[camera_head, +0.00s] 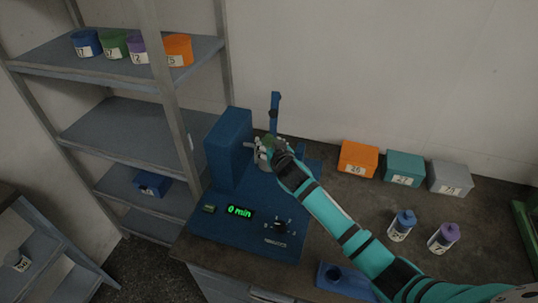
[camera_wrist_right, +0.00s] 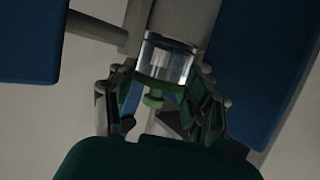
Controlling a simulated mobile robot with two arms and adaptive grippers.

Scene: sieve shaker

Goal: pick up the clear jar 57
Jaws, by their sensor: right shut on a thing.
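A clear jar (camera_wrist_right: 165,62) with a green lid (camera_wrist_right: 158,88) is between the fingers of my right gripper (camera_wrist_right: 163,105) in the right wrist view. No number on it can be read. My right gripper (camera_head: 265,150) is shut on this jar at the blue sieve shaker (camera_head: 228,150). In the head view the gripper covers most of the jar, and a bit of green (camera_head: 268,142) shows there. A grey cylindrical part of the shaker (camera_wrist_right: 185,18) adjoins the jar's far end; whether they touch I cannot tell. My left gripper is not in view.
The shaker display (camera_head: 239,211) reads 0 min. Jars with a blue lid (camera_head: 401,226) and a purple lid (camera_head: 443,238) stand on the table's right. Orange (camera_head: 358,159), teal (camera_head: 404,168) and grey (camera_head: 450,178) boxes stand behind. A blue holder (camera_head: 345,281) is in front. Shelves hold coloured containers.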

